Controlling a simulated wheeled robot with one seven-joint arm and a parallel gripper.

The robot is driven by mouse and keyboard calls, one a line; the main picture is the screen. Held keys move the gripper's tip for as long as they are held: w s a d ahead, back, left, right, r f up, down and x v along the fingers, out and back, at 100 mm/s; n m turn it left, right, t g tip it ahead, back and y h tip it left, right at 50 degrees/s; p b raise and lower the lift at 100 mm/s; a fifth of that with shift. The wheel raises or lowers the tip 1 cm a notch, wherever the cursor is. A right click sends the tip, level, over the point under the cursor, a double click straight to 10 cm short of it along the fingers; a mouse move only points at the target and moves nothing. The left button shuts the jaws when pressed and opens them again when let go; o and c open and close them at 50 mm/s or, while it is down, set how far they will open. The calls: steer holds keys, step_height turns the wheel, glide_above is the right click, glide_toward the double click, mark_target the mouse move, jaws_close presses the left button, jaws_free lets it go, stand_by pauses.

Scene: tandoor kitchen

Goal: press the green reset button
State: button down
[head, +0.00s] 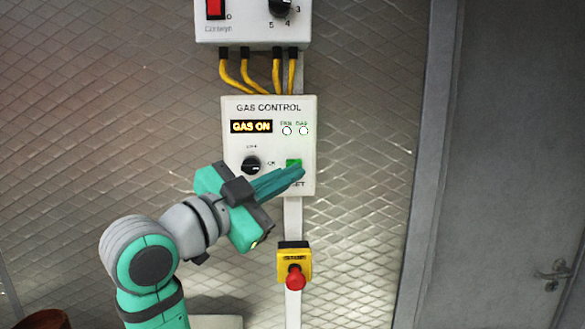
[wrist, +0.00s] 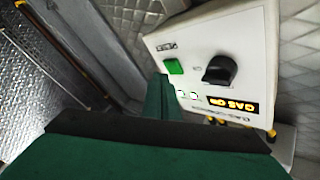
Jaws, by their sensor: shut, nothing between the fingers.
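The green reset button (head: 293,163) is a small square at the lower right of the white gas control panel (head: 235,183). My gripper (head: 300,172) is shut and empty, with its fingertips just below the button in the head view and partly covering its label. I cannot tell whether the tips touch the panel. The panel's display (head: 251,126) reads GAS ON.
A black knob (head: 251,165) is left of the button. Below the panel is a yellow box (head: 283,262) with a red stop button (head: 295,277). Above hangs a white box (head: 247,28) with yellow cables (head: 228,72). A grey door (head: 515,150) is at the right.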

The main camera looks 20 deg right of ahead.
steer(key=s, duration=0.2)
steer(key=s+a, duration=0.1)
steer(key=s, duration=0.2)
steer(key=shift+a, duration=0.2)
steer(key=shift+w, duration=0.15)
stand_by(0.3)
stand_by(0.4)
